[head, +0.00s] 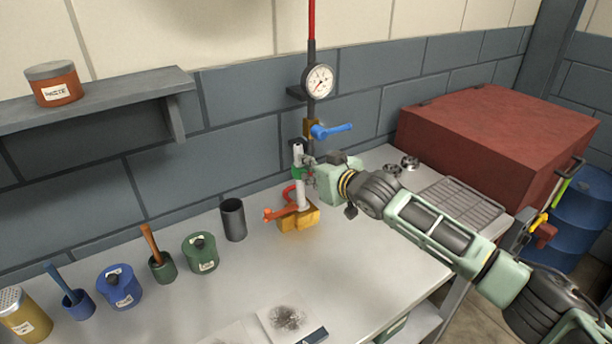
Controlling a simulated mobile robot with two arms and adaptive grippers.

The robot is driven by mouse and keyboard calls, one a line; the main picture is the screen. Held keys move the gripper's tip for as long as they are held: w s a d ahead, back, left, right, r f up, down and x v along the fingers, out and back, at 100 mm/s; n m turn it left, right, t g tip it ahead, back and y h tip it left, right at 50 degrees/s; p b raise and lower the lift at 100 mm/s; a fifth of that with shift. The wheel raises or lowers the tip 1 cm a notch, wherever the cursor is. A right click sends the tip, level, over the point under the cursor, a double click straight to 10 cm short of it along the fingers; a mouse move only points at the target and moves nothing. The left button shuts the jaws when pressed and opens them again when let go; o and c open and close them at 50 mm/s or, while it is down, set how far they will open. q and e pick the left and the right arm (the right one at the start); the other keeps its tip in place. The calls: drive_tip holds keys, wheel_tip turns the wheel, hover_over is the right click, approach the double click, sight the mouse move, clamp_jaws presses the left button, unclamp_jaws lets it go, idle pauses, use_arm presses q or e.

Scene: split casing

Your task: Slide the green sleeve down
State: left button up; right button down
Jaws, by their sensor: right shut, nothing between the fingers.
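The green sleeve (298,173) is a small ring around the upright pale post (302,192), at about mid-height. The post rises from a yellow block (299,218) on the bench, with an orange lever (285,213) at its foot. My right gripper (307,168) is at the post, right beside the sleeve on its right side. Its fingers are small here and partly overlap the post; they are shut and hold nothing. I cannot tell whether they touch the sleeve. My left gripper is not in view.
A pressure gauge (319,81) and a blue-handled valve (330,130) are on the pipe above the post. A dark cup (233,219) stands left of the block, with several pots farther left. A red box (500,130) is at the right.

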drive_tip(key=shift+f+b, duration=0.5)
drive_tip(key=shift+f, duration=0.8)
drive_tip(key=shift+r, duration=0.1)
drive_tip(key=shift+r+p, duration=0.3)
drive_tip(key=shift+p, duration=0.25)
drive_tip(key=s+d+p, duration=0.5)
drive_tip(key=s, duration=0.2)
drive_tip(key=shift+p, duration=0.4)
drive_tip(key=shift+f, duration=0.1)
idle(0.3)
